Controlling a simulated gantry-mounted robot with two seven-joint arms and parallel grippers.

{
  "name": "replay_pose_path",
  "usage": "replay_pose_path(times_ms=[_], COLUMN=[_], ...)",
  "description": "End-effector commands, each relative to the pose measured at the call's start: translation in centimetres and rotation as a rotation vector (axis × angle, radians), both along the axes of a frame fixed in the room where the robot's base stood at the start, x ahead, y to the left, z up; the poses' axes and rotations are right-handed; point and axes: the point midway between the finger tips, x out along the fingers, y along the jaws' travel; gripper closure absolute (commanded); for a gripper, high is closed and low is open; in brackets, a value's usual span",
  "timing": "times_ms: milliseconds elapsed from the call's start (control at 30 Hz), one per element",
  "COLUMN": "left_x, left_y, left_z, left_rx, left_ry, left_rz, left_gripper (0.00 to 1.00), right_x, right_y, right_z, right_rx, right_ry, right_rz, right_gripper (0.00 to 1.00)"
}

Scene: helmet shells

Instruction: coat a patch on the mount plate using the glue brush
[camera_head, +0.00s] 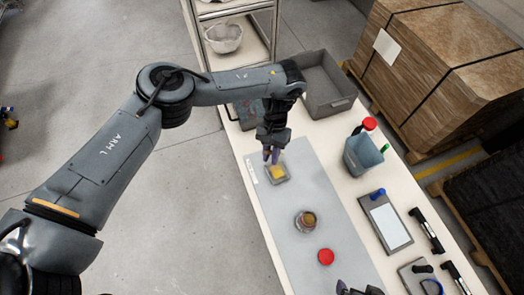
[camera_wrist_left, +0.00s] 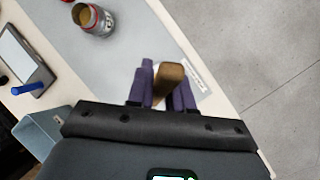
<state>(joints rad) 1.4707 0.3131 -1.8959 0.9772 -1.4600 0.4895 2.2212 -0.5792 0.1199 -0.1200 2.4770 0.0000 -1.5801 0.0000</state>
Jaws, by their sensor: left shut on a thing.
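My left gripper (camera_head: 271,157) is shut on the glue brush, whose brown wooden part (camera_wrist_left: 169,82) shows between the purple fingers in the left wrist view. The brush's bristles cannot be made out. In the head view, the fingers point down just above the small grey mount plate (camera_head: 285,180). A yellow patch (camera_head: 278,172) shows on the plate; I cannot tell whether the brush touches it. An open glue can (camera_head: 305,222) stands on the grey mat and also shows in the left wrist view (camera_wrist_left: 97,20). My right gripper (camera_head: 357,290) is barely in view at the bottom edge, its jaws unclear.
A red lid (camera_head: 326,257) lies on the mat (camera_head: 325,190). A blue-grey bin (camera_head: 362,156), a framed white panel (camera_head: 389,222) and black-handled tools (camera_head: 427,230) stand to the right. A grey tray (camera_head: 328,88) is at the back. The mat between plate and can is clear.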

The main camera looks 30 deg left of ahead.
Motion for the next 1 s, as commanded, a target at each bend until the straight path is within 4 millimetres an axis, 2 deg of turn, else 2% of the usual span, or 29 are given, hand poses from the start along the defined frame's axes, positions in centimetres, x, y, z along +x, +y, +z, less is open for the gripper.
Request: replay_pose_path(times_ms=[33, 100, 433, 800, 1000], left_x=[-0.4, -0.7, -1.0, -1.0, -1.0], left_y=[-0.2, -0.2, -0.2, -0.2, -0.2], left_z=[-1.6, -2.3, -3.8, -6.9, -7.8], left_rx=[-0.005, -0.008, -0.009, -0.009, -0.009], left_ry=[-0.007, -0.02, -0.05, -0.05, -0.05], left_rz=[0.008, 0.014, 0.015, 0.015, 0.015], left_gripper=[1.0, 1.0, 1.0, 1.0, 1.0], right_x=[0.0, 0.0, 0.0, 0.0, 0.0], right_y=[0.0, 0.1, 0.1, 0.0, -0.1], right_z=[-1.3, -1.6, -2.7, -6.5, -7.8], right_rx=[0.001, 0.003, 0.003, 0.002, -0.003], right_ry=[0.0, -0.001, -0.004, -0.003, -0.001], right_rz=[-0.001, -0.001, -0.002, -0.001, 0.002], right_gripper=[0.0, 0.0, 0.0, 0.0, 0.0])
